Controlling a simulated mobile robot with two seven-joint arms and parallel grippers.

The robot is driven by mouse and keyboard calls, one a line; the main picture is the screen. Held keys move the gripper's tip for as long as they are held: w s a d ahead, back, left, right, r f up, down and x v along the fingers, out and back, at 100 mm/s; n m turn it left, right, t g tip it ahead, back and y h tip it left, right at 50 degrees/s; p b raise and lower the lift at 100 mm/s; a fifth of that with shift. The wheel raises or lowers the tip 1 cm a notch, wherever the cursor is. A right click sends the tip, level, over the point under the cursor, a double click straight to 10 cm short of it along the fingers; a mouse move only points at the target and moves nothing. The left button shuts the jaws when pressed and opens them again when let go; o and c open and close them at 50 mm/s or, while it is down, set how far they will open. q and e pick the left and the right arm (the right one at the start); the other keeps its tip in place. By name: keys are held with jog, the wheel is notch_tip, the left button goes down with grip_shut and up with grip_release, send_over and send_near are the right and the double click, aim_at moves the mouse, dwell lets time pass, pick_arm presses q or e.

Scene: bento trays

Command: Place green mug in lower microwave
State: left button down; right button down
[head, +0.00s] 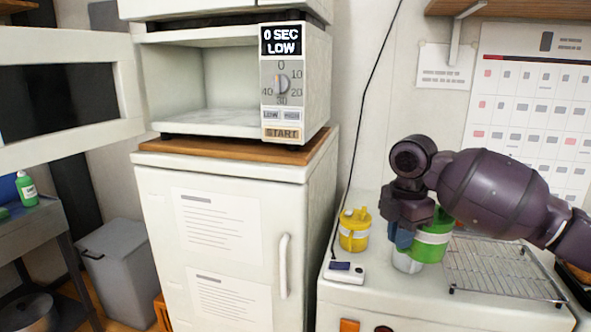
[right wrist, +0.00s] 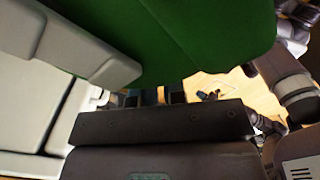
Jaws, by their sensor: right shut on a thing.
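The green mug (head: 433,246), with a pale band, is at my right gripper (head: 408,232) above the white counter on the right. My right gripper is shut on it and partly covers it. In the right wrist view the green mug (right wrist: 200,40) fills the top, close to the gripper. The lower microwave (head: 296,90) stands on a wooden board on a white cabinet, left of the gripper. Its door (head: 130,85) is swung open to the left and the visible inside is empty. Its display reads 0 SEC LOW. My left gripper is not in view.
A yellow lidded container (head: 355,230) stands on the counter left of the mug, near a small white device (head: 344,271). A pale cup (head: 407,263) is just below the gripper. A wire rack (head: 500,268) lies to the right. A black cord hangs between microwave and counter.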

jog(key=s+f+m, duration=1.3)
jog(key=s+m, duration=0.3)
jog(key=m, duration=0.6)
jog(key=shift+s+p, duration=0.3)
jog(key=shift+d+r, duration=0.1)
